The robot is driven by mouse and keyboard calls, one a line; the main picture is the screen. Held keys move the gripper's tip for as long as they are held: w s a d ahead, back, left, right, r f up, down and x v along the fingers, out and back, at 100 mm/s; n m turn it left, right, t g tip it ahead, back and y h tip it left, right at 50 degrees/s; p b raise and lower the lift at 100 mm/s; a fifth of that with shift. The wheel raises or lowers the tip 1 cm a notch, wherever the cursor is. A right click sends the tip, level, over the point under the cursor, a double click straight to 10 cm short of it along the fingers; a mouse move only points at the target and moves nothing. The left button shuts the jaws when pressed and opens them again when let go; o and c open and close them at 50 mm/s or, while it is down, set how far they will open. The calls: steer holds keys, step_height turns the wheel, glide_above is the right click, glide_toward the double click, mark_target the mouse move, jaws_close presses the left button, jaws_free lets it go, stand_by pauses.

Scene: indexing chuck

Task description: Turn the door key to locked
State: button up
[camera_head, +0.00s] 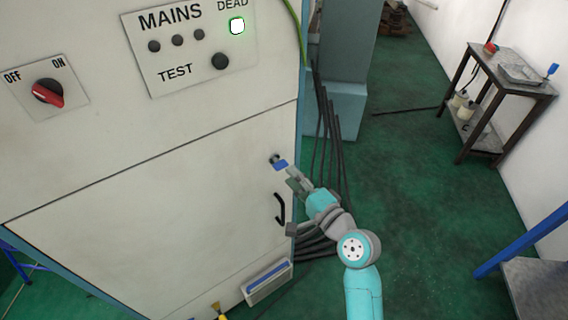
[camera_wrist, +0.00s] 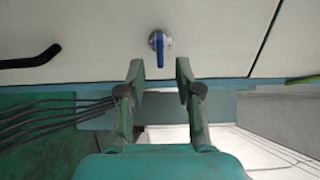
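The door key (camera_head: 280,164) has a blue bow and sits in a round lock near the right edge of the cabinet door (camera_head: 150,215). In the wrist view the key (camera_wrist: 161,50) shows just beyond the fingertips, with its blue bow in line with the gap between them. My gripper (camera_head: 291,178) is close to the key on its lower right. In the wrist view my gripper (camera_wrist: 159,70) is open, its two fingers apart with nothing between them. The fingers do not appear to touch the key.
A black door handle (camera_head: 281,209) is below the key. Above are a red OFF/ON switch (camera_head: 47,92) and a MAINS test panel (camera_head: 190,45) with a lit DEAD lamp (camera_head: 237,26). Dark cables (camera_head: 327,130) hang beside the cabinet. A cart (camera_head: 505,90) stands far right.

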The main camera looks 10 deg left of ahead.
mark_target(283, 168)
steer(key=shift+x, duration=3.1)
steer(key=shift+s+a, duration=0.1)
jaws_close()
